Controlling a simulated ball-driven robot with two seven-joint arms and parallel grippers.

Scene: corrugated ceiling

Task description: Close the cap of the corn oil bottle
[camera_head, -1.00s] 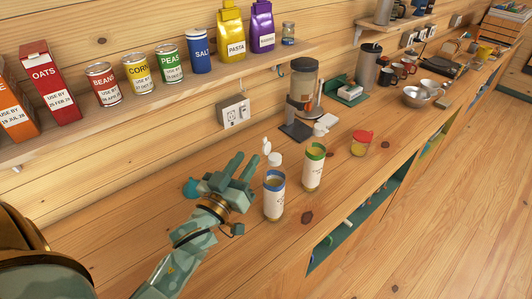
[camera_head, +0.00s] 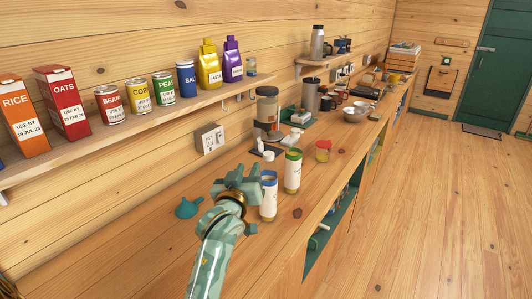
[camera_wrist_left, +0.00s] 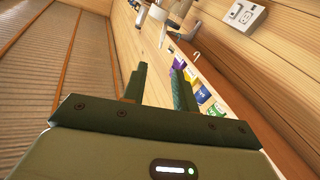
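Two white containers stand upright on the wooden counter, one with a blue band (camera_head: 269,196) and one with a green band (camera_head: 292,172). Their print is too small to read, so I cannot tell which thing is the corn oil bottle. Small white cap-like parts (camera_head: 268,156) show just behind the blue-banded container; what is below them is hidden. My left gripper (camera_head: 240,178) is above the counter, just left of the blue-banded container. In the left wrist view its two fingers (camera_wrist_left: 158,85) are apart with nothing held between them. My right gripper is not in view.
A teal funnel-like object (camera_head: 188,208) lies left of my left gripper. A wall shelf (camera_head: 150,119) with cans and packets runs above the counter. The counter's near left is clear.

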